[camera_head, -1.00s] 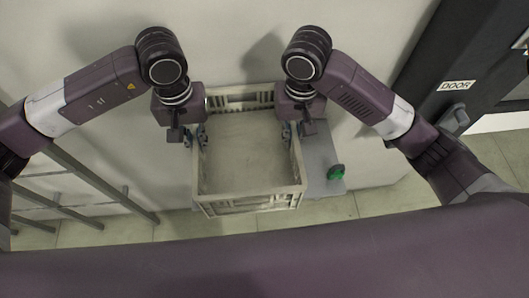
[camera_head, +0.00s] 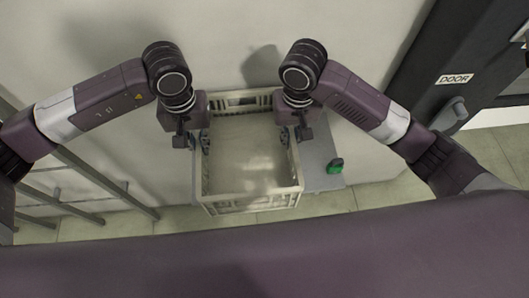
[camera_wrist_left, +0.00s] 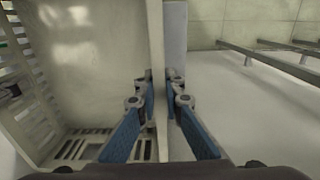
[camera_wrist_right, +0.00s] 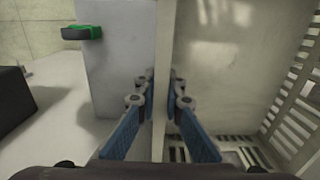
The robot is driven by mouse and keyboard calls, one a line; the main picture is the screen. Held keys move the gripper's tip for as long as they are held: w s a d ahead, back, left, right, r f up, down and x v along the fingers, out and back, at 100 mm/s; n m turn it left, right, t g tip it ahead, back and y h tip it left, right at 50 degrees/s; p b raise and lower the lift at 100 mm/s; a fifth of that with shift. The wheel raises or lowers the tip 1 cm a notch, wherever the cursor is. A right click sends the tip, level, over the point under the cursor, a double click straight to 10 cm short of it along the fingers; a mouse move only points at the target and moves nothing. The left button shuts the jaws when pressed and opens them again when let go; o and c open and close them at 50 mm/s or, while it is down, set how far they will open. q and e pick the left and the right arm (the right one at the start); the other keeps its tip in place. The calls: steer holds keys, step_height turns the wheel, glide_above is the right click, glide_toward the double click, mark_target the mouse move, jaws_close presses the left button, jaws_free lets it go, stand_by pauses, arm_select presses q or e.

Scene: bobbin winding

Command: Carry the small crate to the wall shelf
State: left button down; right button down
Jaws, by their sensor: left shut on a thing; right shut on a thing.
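The small crate (camera_head: 250,205) is an empty, pale beige box with slotted walls, in the middle of the head view. My left gripper (camera_head: 199,141) is shut on its left wall, and the blue-padded fingers (camera_wrist_left: 161,88) straddle that wall in the left wrist view. My right gripper (camera_head: 289,134) is shut on its right wall, with its fingers (camera_wrist_right: 161,88) on both sides of it in the right wrist view. The crate looks about level over the grey wall shelf (camera_head: 316,158), which shows mainly at its right. I cannot tell if the crate touches the shelf.
A green and dark object (camera_head: 335,166) sits at the shelf's right end. Grey metal rails (camera_head: 105,185) are at the left. A dark door (camera_head: 440,60) with a DOOR sign (camera_head: 455,79) is at the right. The pale wall is close behind the crate.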

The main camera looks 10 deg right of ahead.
arm_select(q)
steer(key=shift+f, duration=0.25)
arm_select(e)
steer(key=shift+f, duration=0.3)
arm_select(q)
steer(key=c, duration=2)
jaws_free()
steer(key=shift+c, duration=0.2)
arm_select(e)
steer(key=c, duration=2)
jaws_free()
steer(key=shift+c, duration=0.2)
arm_select(q)
step_height(320, 180, up, 11)
steer(key=shift+f, duration=0.1)
steer(key=shift+r, duration=0.5)
arm_select(e)
steer(key=shift+r, duration=0.15)
step_height(320, 180, up, 11)
steer(key=shift+f, duration=0.2)
steer(key=shift+r, duration=0.55)
